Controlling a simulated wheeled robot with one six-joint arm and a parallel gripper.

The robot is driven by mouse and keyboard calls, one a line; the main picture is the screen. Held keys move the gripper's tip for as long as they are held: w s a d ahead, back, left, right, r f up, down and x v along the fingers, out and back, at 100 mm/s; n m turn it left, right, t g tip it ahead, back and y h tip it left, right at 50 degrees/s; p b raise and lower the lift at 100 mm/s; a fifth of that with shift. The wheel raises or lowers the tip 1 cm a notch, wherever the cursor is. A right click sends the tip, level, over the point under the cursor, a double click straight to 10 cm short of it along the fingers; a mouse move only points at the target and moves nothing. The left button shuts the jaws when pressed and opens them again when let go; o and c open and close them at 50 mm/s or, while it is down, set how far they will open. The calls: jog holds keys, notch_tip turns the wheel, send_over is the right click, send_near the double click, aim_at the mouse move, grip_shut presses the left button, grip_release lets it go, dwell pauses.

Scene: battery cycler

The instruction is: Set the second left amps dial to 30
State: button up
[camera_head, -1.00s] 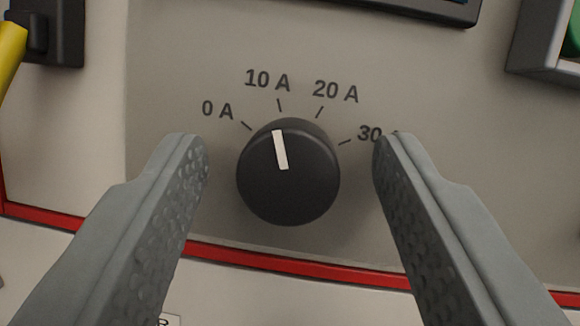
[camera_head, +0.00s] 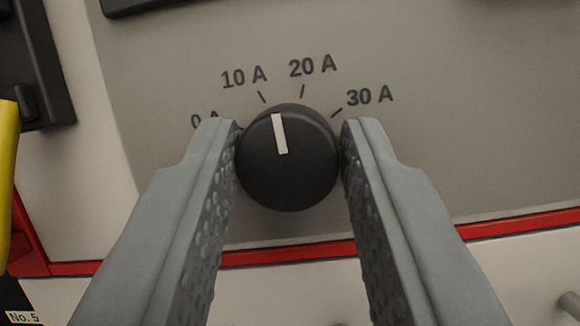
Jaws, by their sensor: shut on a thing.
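The black round amps dial (camera_head: 288,175) sits on the grey panel in the middle of the view. Its white pointer mark (camera_head: 279,134) points up and slightly left, between the 10 A and 20 A ticks and nearer 10 A. The labels 10 A (camera_head: 244,77), 20 A (camera_head: 313,66) and 30 A (camera_head: 370,96) show above it. The 0 A label (camera_head: 205,119) is partly hidden by the left finger. My gripper (camera_head: 289,150) is shut on the dial, with one grey finger against each side.
A yellow part (camera_head: 8,180) and a dark block (camera_head: 30,65) are at the left edge. A red strip (camera_head: 290,252) runs below the dial. The grey panel right of the dial is clear.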

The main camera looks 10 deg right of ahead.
jog(key=m+g+h, duration=0.1)
jog(key=m, duration=0.2)
jog(key=m+g+h, duration=0.1)
jog(key=m, duration=0.2)
jog(key=m+h, duration=0.1)
jog(key=m, duration=0.2)
jog(key=shift+w+a+g+h, duration=0.1)
jog(key=shift+a+g+h, duration=0.1)
jog(key=shift+g+h, duration=0.2)
jog(key=m+g, duration=0.1)
jog(key=m, duration=0.3)
jog(key=m+g+h, duration=0.1)
jog(key=m+g, duration=0.1)
jog(key=m, duration=0.1)
jog(key=shift+r+m, duration=0.1)
jog(key=shift+m, duration=0.3)
jog(key=o, duration=1)
jog(key=v, duration=1.7)
jog(key=shift+a, duration=0.3)
